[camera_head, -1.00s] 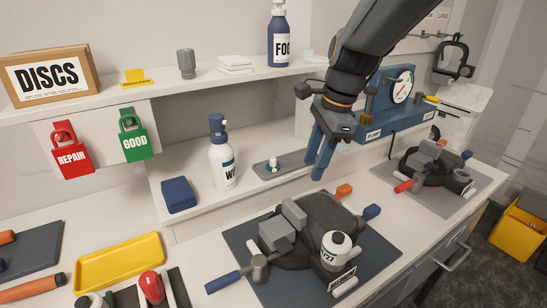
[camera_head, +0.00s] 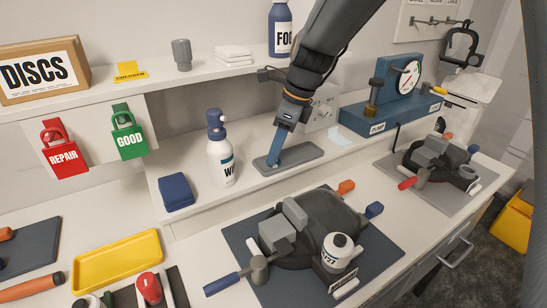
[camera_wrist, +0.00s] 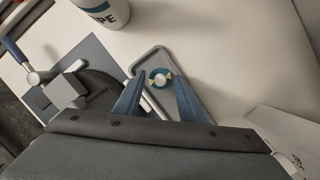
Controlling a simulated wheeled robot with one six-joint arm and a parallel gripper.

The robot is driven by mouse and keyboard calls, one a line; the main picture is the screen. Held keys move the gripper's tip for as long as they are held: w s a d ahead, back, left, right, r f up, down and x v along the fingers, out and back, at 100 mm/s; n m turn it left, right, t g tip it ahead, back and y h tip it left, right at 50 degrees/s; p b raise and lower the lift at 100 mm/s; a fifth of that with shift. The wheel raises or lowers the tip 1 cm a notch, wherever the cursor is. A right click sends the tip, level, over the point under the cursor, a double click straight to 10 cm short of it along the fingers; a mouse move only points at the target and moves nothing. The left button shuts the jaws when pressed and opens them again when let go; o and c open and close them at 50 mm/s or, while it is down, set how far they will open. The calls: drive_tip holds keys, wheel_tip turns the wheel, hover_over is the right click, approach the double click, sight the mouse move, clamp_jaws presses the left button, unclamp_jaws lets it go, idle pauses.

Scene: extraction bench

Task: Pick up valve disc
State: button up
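The valve disc (camera_wrist: 160,78) is a small round piece with a white centre, a blue ring and yellowish bits at its edge. In the wrist view it shows at the grey tray (camera_wrist: 151,56), between and slightly beyond my fingertips. My gripper (camera_wrist: 161,84) is open, with one blue finger on each side of the disc and gaps visible. In the head view my gripper (camera_head: 273,162) points down at the tray (camera_head: 312,154) on the raised shelf and hides the disc. I cannot tell whether the fingers touch the tray.
A white spray bottle (camera_head: 220,160) and a folded blue cloth (camera_head: 176,192) stand left of the tray. The blue pump with gauge (camera_head: 390,115) stands to the right. A dark valve assembly (camera_head: 310,232) sits on the mat in front. The upper shelf runs behind my arm.

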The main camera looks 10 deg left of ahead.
drive_tip(key=shift+f, duration=0.4)
drive_tip(key=shift+c, duration=0.2)
clamp_jaws()
